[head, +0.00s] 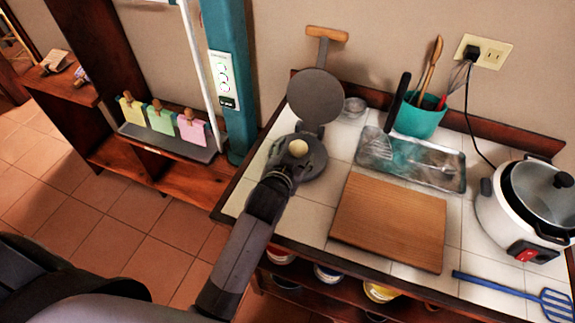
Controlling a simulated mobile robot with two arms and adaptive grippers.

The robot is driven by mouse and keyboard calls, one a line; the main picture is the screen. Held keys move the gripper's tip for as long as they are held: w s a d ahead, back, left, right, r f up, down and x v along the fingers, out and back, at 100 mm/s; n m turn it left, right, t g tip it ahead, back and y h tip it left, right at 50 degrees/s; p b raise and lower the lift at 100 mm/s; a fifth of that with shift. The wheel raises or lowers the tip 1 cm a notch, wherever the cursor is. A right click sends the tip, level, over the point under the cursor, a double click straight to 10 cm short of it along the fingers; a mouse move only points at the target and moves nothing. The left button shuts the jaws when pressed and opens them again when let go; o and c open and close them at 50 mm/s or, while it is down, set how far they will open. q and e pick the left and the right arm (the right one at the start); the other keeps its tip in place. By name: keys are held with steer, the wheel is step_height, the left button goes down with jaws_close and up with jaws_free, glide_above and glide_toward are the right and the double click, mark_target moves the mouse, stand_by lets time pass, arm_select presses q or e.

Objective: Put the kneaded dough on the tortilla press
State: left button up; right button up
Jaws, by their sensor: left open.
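The tortilla press (318,97) stands open near the left end of the tiled counter, with its round upper plate raised and its wooden-ended handle up. The pale round ball of dough (297,148) shows over the press's lower plate, near its left side. My left gripper (283,170) is open, just in front of the dough and over the near edge of the lower plate. It hides part of that plate. I cannot tell whether its fingers touch the dough. My right gripper is not in view.
A wooden board (390,222) lies right of the press. Behind it are a metal tray (440,175), a teal utensil pot (418,122) and a small glass bowl (354,107). A rice cooker (510,215) and a blue spatula (500,284) are at the right.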

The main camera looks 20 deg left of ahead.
arm_select(q)
steer(key=v, duration=0.9)
steer(key=shift+b, duration=0.4)
